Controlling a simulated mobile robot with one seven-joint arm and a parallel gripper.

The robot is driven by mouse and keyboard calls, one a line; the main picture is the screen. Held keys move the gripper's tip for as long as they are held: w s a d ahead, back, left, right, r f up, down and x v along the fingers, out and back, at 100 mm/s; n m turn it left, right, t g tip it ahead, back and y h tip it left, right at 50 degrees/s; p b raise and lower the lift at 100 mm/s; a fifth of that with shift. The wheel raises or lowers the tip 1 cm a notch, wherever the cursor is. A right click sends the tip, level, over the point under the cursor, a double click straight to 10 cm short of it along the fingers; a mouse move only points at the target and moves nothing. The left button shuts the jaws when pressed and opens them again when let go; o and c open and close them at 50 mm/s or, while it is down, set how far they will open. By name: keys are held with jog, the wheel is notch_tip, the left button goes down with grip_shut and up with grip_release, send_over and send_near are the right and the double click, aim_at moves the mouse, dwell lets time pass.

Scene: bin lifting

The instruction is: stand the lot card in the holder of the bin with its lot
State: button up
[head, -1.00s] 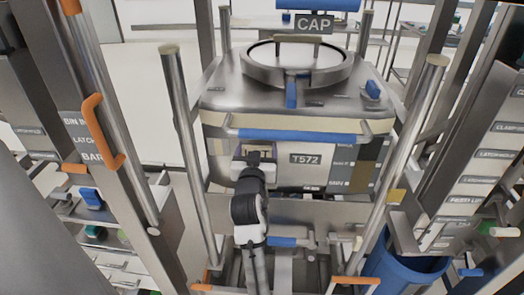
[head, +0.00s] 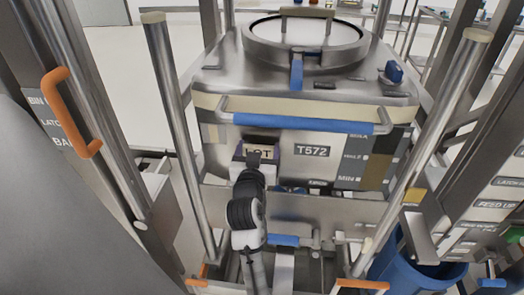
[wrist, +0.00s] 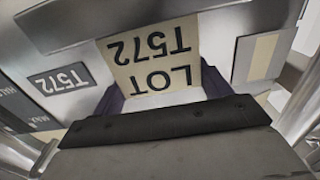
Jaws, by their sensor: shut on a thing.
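The steel bin (head: 232,75) stands ahead with a round lid, and its front plate (head: 312,151) reads T572. The same plate shows inverted in the wrist view (wrist: 62,78). A cream lot card (wrist: 152,48) reads LOT T572, also inverted in that view; the word LOT on the card (head: 262,149) shows in the head view. My gripper (wrist: 165,116) is shut on the card at the holder. The card's bottom edge is hidden, so its seating is unclear.
A blue-sleeved bar (head: 300,123) crosses the bin front above the plate. Steel posts (head: 178,120) stand on both sides of the bin. An orange handle (head: 72,112) is at the left and a blue tub (head: 405,265) at lower right.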

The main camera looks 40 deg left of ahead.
jog(key=shift+w+a+f, duration=0.1)
jog(key=shift+w+f, duration=0.05)
jog(key=shift+w, duration=0.05)
jog(key=shift+s+r, duration=0.15)
jog(key=shift+r, duration=0.05)
jog(key=shift+f, duration=0.35)
jog(key=o, duration=1)
jog(key=shift+r, duration=0.1)
